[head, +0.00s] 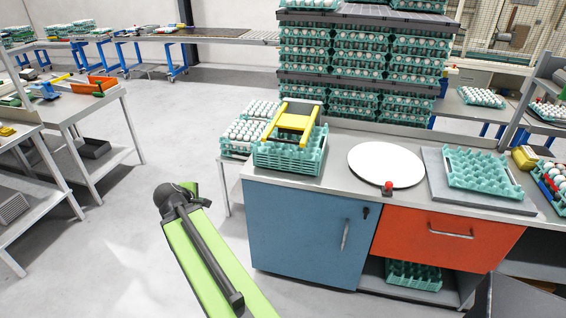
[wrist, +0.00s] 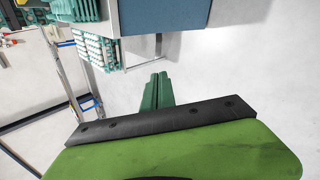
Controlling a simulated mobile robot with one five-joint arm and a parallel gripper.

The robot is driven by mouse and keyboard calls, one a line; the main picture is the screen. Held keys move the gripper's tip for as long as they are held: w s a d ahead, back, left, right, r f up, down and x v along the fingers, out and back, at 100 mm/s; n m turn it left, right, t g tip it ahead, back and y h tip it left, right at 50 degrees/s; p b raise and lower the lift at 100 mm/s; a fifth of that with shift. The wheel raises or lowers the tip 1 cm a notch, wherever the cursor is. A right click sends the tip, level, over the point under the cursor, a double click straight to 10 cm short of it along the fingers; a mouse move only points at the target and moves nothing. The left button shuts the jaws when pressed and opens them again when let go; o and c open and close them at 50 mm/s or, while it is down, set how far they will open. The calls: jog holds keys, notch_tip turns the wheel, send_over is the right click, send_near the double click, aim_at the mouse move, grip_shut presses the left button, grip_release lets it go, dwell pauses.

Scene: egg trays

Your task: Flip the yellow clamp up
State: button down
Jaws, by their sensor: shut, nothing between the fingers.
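The teal stack (wrist: 84,10) shows at the top left of the wrist view, apart from the fingers. My arm stands left of the counter in the head view; the fingers are hard to make out there.
The counter has a blue door (head: 305,232) and a red drawer (head: 440,240). On it are a white round plate (head: 386,165), a red button (head: 388,187) and an empty teal tray (head: 482,172).

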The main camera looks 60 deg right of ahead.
jog(key=s+d+r+n+h+b, duration=0.1)
jog(key=s+d+n, duration=0.3)
jog(key=d, duration=0.5)
jog(key=s+d+r+n+t+h+b, duration=0.1)
jog(key=s+d+n+h+b, duration=0.3)
jog(key=d, duration=0.5)
jog(key=s+d+r+n+h+b, duration=0.1)
jog(key=s+d+n+h+b, duration=0.1)
jog(key=d+n, duration=0.4)
jog(key=s+d+h, duration=0.1)
jog(key=s+d, duration=0.1)
jog(key=d, duration=0.1)
jog(key=shift+s+d+r+n+b, duration=0.15)
jog(key=shift+s+r+n+b, duration=0.15)
jog(key=shift+s+r+b, duration=0.05)
